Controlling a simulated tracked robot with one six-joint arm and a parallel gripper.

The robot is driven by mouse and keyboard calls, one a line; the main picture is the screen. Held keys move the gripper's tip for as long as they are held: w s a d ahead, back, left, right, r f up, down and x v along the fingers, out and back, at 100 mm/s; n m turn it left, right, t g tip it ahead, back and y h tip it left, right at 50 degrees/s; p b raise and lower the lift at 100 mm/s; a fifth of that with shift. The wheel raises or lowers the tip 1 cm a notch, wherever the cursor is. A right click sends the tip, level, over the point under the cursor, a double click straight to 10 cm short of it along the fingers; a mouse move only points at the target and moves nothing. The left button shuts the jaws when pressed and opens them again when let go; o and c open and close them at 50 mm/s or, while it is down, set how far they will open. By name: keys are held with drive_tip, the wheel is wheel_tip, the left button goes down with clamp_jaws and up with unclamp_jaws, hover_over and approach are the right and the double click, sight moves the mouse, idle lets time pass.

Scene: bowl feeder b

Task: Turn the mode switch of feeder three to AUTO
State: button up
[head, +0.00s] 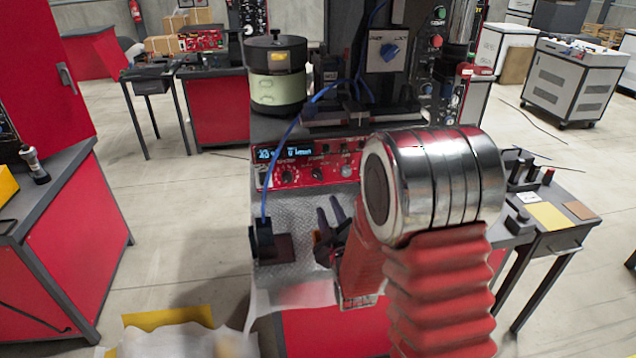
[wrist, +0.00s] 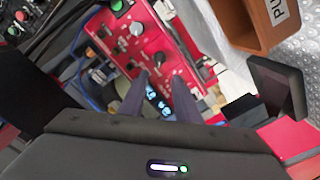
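A red control panel (head: 305,163) with a lit blue display (head: 285,152) and dark knobs (head: 288,176) stands below a cream-green bowl unit (head: 277,88). A blue rotary knob (head: 390,51) sits on a pale plate above and right of it; I cannot read its labels. No feeder number is legible, so I cannot tell which knob is feeder three's mode switch. My gripper (head: 331,212) is in front of the panel, fingers apart and empty. In the wrist view the fingers (wrist: 160,82) frame the panel's display, with a dark knob (wrist: 160,60) just past the tips.
My red arm hides the panel's right side in the head view. A blue cable (head: 277,165) hangs across the panel's left part. An orange-brown box (wrist: 245,22) with a partly visible label is at upper right in the wrist view. A side table (head: 560,205) stands at right.

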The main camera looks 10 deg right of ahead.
sight(317, 178)
drive_tip(key=w, duration=1.3)
drive_tip(key=shift+w, duration=0.3)
drive_tip(key=shift+c, duration=0.3)
clamp_jaws()
drive_tip(key=shift+a, duration=0.3)
drive_tip(key=shift+d, duration=0.2)
